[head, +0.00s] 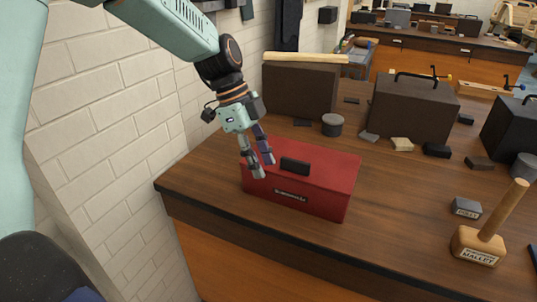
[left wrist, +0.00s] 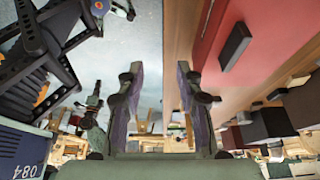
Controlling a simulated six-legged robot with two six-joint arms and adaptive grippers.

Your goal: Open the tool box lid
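The red tool box (head: 316,200) stands on the wooden bench near its left front corner, with its lid shut. A black handle (head: 295,167) sits on the lid, and a label shows on the front. My left gripper (head: 261,168) points down at the left end of the box, left of the handle. Its two fingers are apart with nothing between them. Whether a fingertip touches the box I cannot tell. In the left wrist view, the open left gripper (left wrist: 161,80) has the box (left wrist: 211,38) and its handle (left wrist: 235,47) to the right. My right gripper is not in view.
A mallet (head: 478,245) and a small dark block (head: 467,208) are on the bench at right. Black cases (head: 410,110), a round tin (head: 332,125) and small blocks stand behind the box. A white brick wall (head: 125,150) is close at left. Bench between box and mallet is clear.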

